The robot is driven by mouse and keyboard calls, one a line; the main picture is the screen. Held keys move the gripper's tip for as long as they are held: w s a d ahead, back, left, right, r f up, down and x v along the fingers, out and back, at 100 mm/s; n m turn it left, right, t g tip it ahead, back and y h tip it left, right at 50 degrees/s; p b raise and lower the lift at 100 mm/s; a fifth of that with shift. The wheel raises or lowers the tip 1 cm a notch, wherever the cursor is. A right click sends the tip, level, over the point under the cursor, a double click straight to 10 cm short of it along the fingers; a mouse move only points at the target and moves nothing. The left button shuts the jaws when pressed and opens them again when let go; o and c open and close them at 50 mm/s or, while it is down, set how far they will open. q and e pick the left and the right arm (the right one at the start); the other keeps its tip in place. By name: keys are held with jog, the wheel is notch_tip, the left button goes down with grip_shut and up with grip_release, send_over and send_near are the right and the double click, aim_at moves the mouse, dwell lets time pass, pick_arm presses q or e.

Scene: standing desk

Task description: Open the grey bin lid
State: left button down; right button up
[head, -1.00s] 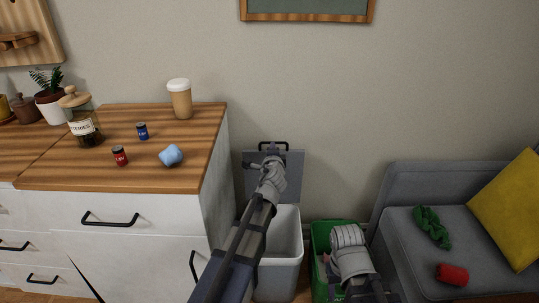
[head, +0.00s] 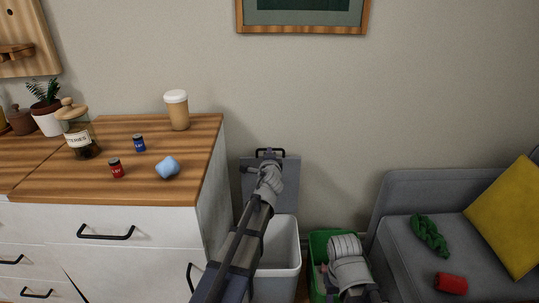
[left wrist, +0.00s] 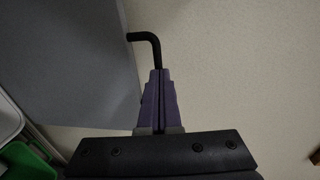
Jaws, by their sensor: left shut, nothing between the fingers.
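The grey bin (head: 283,240) stands on the floor beside the white cabinet, with its open top showing. Its grey lid (head: 290,182) stands raised and upright at the back, near the wall. A black handle (head: 270,152) sits on the lid's top edge. My left gripper (head: 268,164) is in front of the lid, just below the handle. In the left wrist view the shut, empty fingertips (left wrist: 160,74) are close to the bent black handle (left wrist: 146,38), beside the lid (left wrist: 70,60). I cannot tell whether they touch it. My right arm shows, but its fingers do not.
A green bin (head: 318,246) stands right of the grey bin, partly behind my right arm. The cabinet (head: 130,262) borders the left side, with a cup, cans and a blue object on top. A grey sofa (head: 395,240) fills the right.

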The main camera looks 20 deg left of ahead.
pick_arm(q)
jog(key=r+p+v, duration=0.1)
jog(key=p+v, duration=0.2)
jog(key=v, duration=1.1)
jog(key=shift+r, duration=0.15)
jog(key=shift+w, duration=0.1)
